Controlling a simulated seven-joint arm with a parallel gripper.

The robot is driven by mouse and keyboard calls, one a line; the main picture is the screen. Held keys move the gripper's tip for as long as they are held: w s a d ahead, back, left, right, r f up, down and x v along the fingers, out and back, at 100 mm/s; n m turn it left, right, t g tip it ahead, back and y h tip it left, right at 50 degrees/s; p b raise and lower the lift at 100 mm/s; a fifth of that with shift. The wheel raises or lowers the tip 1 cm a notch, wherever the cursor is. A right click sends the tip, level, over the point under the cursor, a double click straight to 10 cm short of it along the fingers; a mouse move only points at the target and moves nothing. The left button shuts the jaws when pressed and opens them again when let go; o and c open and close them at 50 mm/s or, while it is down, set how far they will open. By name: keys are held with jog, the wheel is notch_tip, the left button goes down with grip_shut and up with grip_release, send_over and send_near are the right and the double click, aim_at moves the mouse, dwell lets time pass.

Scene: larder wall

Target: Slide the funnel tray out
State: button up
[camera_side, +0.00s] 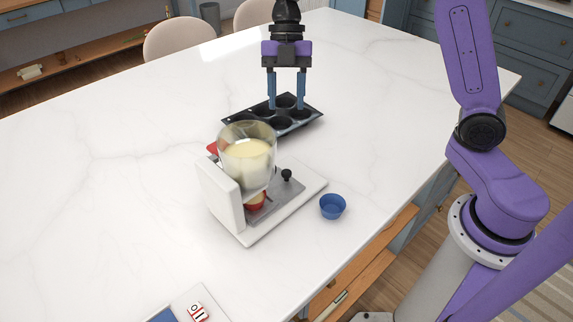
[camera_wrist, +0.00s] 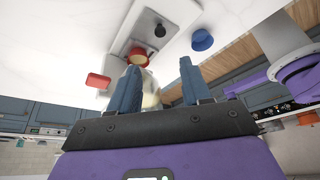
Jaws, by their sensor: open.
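The funnel tray (camera_side: 268,200) is a grey plate lying in the white base of a dispenser, with a black knob (camera_side: 287,175) standing on it. In the wrist view the knob (camera_wrist: 159,30) shows near the top, on the grey tray (camera_wrist: 152,22). A clear funnel (camera_side: 247,158) of cream-coloured batter stands over the tray and hides part of it. A red cup (camera_side: 255,202) sits under the funnel; it also shows in the wrist view (camera_wrist: 138,58). My gripper (camera_side: 286,106) is open and empty, pointing down over the dark muffin tin, behind the dispenser and apart from the knob.
The dark muffin tin (camera_side: 308,118) lies behind the dispenser. A blue cup (camera_side: 332,206) stands right of the dispenser base (camera_side: 300,202). A red object (camera_side: 212,148) is partly hidden behind the funnel. The white counter (camera_side: 110,170) is clear on the left.

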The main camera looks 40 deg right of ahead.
aim_at(287, 171)
jog(key=x, duration=1.5)
jog(key=shift+f, duration=0.25)
